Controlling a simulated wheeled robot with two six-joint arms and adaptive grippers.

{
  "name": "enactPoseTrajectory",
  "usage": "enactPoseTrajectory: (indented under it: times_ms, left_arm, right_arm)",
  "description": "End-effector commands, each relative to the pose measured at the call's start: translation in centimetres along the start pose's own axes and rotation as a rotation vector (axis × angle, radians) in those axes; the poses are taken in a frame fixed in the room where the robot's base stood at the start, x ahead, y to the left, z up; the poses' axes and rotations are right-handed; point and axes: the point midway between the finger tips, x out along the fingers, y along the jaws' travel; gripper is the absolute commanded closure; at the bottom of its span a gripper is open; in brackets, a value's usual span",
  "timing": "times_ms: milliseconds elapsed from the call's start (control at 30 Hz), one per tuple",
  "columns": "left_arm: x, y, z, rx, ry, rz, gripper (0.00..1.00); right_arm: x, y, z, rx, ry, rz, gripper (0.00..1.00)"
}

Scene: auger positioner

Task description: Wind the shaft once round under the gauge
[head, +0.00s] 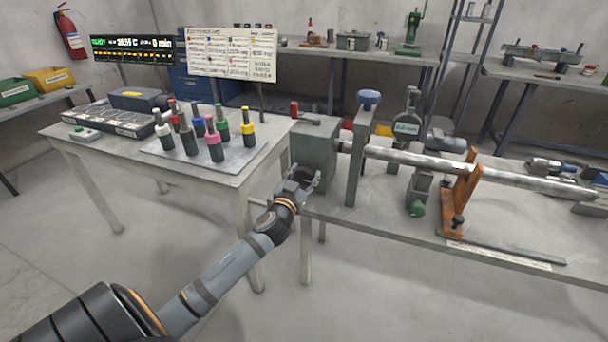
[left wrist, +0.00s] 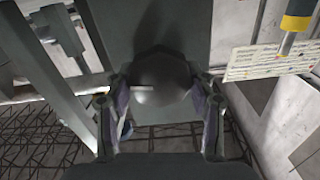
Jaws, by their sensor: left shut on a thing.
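The shaft (head: 430,162) is a long silvery bar lying level along the right bench. At its left end stands a grey headstock block (head: 313,150). The gauge (head: 407,128), with a round dark head, stands over the shaft. My left gripper (head: 304,178) is at the front of the block. In the left wrist view, its two fingers (left wrist: 160,98) are shut on a dark round knob (left wrist: 160,75), one on either side. The knob is mostly hidden by the gripper in the head view. My right gripper is not in view.
An orange support (head: 461,190) stands at the shaft, and a blue-knobbed post (head: 355,150) stands beside the block. A left table (head: 105,150) holds a tray with several coloured-collar tools. A red-topped lever (head: 296,110) is behind the block. Floor in front is clear.

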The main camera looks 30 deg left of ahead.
Motion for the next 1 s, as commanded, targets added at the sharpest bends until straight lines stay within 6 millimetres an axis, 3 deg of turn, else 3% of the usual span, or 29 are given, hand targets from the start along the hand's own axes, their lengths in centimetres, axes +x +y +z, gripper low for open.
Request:
enactPoseTrajectory:
  times_ms: [400,1000]
  left_arm:
    - [0.0,0.2,-0.1,0.373,-0.001,0.0,0.76]
    - [0.0,0.5,0.1,0.844,-0.001,0.001,0.76]
  right_arm:
    - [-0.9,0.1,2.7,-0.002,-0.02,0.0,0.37]
    - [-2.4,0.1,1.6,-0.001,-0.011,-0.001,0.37]
